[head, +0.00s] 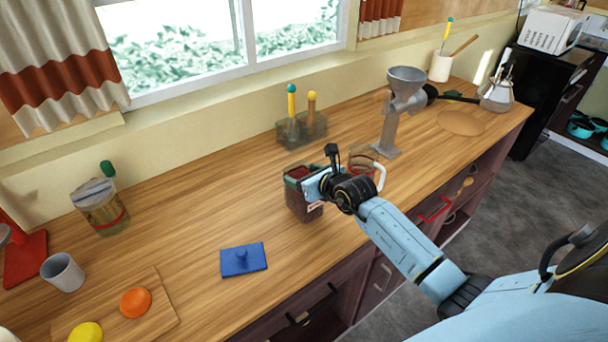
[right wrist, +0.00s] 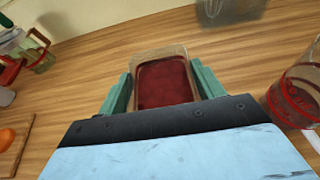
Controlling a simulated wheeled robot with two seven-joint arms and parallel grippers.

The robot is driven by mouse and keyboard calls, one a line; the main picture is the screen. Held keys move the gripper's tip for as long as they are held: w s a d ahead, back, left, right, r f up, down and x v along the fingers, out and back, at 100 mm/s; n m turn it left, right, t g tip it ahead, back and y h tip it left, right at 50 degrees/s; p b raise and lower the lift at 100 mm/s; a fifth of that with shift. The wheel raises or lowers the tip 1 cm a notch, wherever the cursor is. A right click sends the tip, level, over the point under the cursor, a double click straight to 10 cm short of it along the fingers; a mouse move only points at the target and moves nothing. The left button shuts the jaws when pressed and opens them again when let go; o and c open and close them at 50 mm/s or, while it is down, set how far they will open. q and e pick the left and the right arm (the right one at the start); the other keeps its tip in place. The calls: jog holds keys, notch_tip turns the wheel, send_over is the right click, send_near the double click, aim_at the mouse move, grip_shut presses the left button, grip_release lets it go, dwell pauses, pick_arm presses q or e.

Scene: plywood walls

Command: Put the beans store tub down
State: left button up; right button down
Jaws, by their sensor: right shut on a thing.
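The beans store tub (head: 301,206) is a clear, open-topped tub filled with dark red beans. It is upright over the middle of the wooden counter, and I cannot tell whether its base touches the wood. My right gripper (head: 303,178) is shut on it near the rim. In the right wrist view the tub (right wrist: 163,82) sits between the two green fingers of the gripper (right wrist: 164,88). My left gripper is not in view.
A red-banded glass jug (head: 362,166) stands close right of the tub, with a grey grinder (head: 390,125) behind. A glass caddy (head: 302,130) is at the wall. A jar (head: 102,208), a cup (head: 62,272) and a board (head: 160,308) are left. The counter left of the tub is clear.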

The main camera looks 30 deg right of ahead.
jog(key=shift+r, duration=0.15)
jog(key=shift+c, duration=1.2)
grip_release()
jog(key=shift+f, duration=0.2)
jog(key=shift+r, duration=0.1)
jog(key=v, duration=1.2)
